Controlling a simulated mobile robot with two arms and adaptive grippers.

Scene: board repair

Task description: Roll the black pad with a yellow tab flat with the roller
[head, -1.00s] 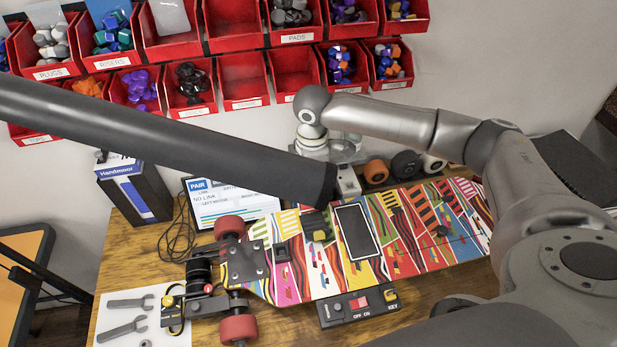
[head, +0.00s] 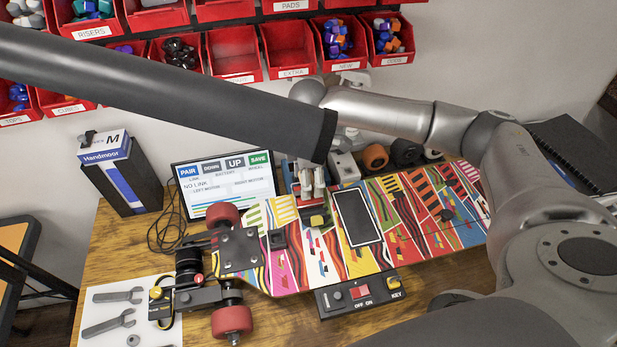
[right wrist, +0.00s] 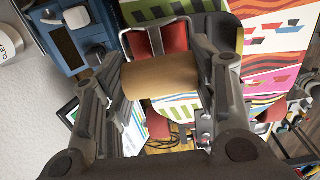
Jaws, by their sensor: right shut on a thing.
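I cannot tell whether the roller touches the pad. My left forearm crosses the head view; its gripper is not visible.
A black switch box (head: 358,293) stands at the deck's front edge. A display screen (head: 226,186) is behind the deck, and loose wheels (head: 375,156) stand at the back. Wrenches lie on a white mat (head: 102,296) at front left. Red bins (head: 233,55) hang on the wall.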

